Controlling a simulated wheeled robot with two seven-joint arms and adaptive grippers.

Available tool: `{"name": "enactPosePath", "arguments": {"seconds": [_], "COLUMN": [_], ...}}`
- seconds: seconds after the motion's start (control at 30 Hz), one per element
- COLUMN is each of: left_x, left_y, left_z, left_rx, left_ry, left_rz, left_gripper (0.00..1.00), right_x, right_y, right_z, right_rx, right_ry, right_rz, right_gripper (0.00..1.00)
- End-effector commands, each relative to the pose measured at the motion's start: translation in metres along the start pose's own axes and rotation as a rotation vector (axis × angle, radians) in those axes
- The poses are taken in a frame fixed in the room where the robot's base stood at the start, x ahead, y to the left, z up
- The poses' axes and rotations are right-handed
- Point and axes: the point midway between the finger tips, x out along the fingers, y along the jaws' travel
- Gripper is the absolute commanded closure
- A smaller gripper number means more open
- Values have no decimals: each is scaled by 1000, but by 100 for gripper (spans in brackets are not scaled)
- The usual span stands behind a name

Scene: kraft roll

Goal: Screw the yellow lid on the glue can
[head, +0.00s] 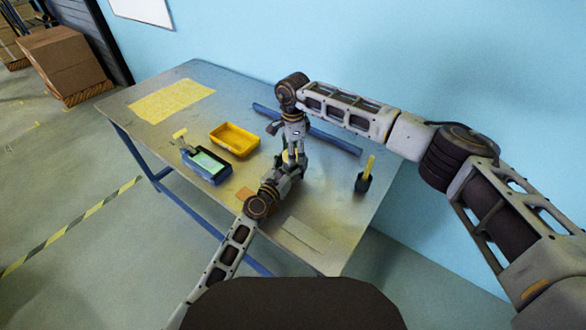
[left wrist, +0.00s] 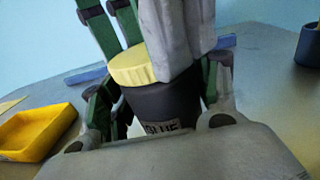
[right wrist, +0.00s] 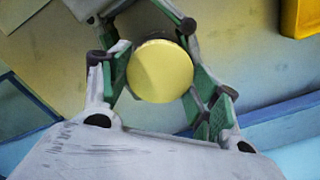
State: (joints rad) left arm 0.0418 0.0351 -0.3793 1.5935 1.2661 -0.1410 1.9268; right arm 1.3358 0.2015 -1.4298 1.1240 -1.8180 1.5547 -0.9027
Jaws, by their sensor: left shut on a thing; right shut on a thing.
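The glue can (left wrist: 165,105) is dark with a pale label, and stands upright between the fingers of my left gripper (head: 291,168), which is shut on it. The yellow lid (left wrist: 138,66) sits over the can's mouth; I cannot tell how far it is threaded. My right gripper (head: 296,150) comes down from above and is shut on the lid. In the right wrist view the round lid (right wrist: 160,71) lies between green finger pads and hides the can below. In the head view the grippers mostly cover both can and lid.
A dark cup (head: 362,183) with a yellow-handled tool stands at right. A blue bar (head: 335,143) lies along the back.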

Motion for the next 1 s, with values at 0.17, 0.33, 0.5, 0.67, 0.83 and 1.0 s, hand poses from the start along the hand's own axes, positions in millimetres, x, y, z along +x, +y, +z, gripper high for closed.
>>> {"name": "enactPosePath", "arguments": {"seconds": [0.17, 0.33, 0.5, 0.67, 0.83, 1.0], "left_x": [0, 0, 0, 0, 0, 0], "left_y": [1, 1, 1, 1, 2, 2], "left_z": [0, 0, 0, 0, 0, 0], "left_rx": [-1, -1, -1, -1, -1, -1], "left_ry": [0, -1, -1, -1, -1, 0], "left_rz": [3, 3, 3, 3, 3, 3], "left_gripper": [100, 100, 100, 100, 100, 100], "right_x": [1, 1, 1, 1, 1, 1], "right_y": [0, 0, 0, 0, 0, 0], "right_z": [-1, -1, -1, -1, -1, -1], "right_rx": [147, 283, 421, 519, 515, 513], "right_ry": [1, 0, 1, 1, 1, 2], "right_rz": [1, 1, 0, 0, 1, 1], "right_gripper": [66, 67, 67, 66, 67, 67]}}
